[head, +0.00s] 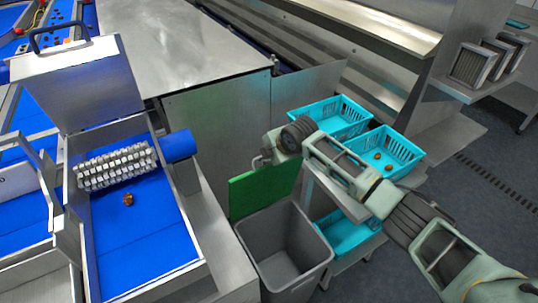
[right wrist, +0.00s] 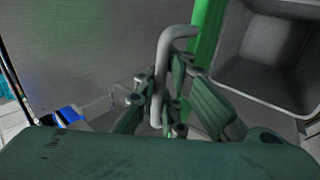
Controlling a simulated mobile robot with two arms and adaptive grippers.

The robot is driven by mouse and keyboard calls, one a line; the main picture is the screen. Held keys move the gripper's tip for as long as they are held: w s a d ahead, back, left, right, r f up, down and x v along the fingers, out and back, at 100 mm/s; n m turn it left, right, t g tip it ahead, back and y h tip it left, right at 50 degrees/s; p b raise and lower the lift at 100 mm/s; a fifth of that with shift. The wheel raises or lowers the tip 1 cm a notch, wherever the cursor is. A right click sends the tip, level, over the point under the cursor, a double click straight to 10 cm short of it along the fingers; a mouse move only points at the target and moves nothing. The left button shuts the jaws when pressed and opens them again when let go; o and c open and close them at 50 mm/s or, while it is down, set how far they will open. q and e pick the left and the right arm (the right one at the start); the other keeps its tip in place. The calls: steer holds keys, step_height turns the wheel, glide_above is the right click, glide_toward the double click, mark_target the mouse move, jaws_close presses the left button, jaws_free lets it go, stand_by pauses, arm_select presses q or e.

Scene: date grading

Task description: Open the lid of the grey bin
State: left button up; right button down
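The grey bin (head: 284,248) stands open in the lower middle of the head view, and its inside shows. Its green lid (head: 262,190) is raised about upright at the bin's far side. In the right wrist view the lid (right wrist: 207,35) is a narrow green strip seen edge-on, with the open bin (right wrist: 262,60) to its right. A grey bent handle (right wrist: 163,62) sticks out from the lid. My right gripper (right wrist: 158,108) has its fingers closed around this handle; in the head view the gripper (head: 262,160) is at the lid's upper edge, partly hidden. My left gripper is not in view.
Turquoise baskets (head: 385,152) stand on a rack behind and under my right arm, one with several dates. A blue conveyor (head: 140,235) with a roller and a few dates runs left of the bin. A metal panel (head: 215,125) stands close behind the lid.

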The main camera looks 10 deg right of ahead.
steer(key=c, duration=1.8)
jaws_free()
steer(key=shift+r, duration=0.25)
steer(key=shift+c, duration=0.2)
steer(key=shift+s, duration=0.1)
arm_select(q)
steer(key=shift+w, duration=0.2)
arm_select(e)
steer(key=v, duration=1.2)
